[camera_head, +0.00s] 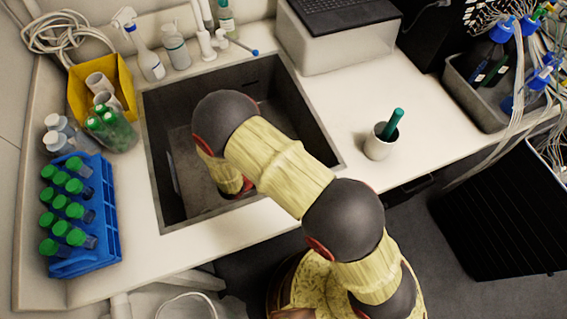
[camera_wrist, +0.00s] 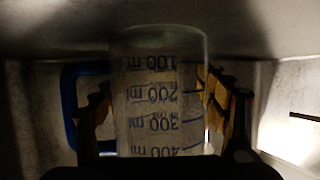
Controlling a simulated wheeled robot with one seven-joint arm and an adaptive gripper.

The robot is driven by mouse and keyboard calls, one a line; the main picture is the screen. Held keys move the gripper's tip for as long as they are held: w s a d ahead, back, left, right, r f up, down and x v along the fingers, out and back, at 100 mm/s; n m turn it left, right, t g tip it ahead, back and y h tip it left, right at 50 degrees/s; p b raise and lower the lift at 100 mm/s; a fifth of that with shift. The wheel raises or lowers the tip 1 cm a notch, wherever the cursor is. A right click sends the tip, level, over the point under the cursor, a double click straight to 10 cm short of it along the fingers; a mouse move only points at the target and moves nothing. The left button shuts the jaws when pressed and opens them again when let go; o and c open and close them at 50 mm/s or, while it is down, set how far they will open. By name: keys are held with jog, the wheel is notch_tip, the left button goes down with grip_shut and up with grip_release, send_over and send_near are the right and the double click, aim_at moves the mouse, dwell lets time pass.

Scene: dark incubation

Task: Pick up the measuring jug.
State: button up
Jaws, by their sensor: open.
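The measuring jug (camera_wrist: 158,95) is a clear vessel with dark volume marks and a blue handle (camera_wrist: 72,105) on its left. It fills the middle of the wrist view, and its printing reads upside down there. My gripper (camera_wrist: 160,100) is open, with one yellowish finger on each side of the jug. Whether the fingers touch the jug cannot be told. In the head view my arm reaches down into the dark sink (camera_head: 175,185), and my own links hide the gripper and the jug.
A blue rack of green-capped bottles (camera_head: 105,245) stands left of the sink. A yellow bin (camera_head: 75,100) and bottles stand behind it. A white cup with a green pen (camera_head: 378,146) stands on the right counter. The sink walls are close around my arm.

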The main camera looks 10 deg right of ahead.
jog(key=c, duration=0.3)
jog(key=c, duration=0.7)
jog(key=shift+c, duration=0.2)
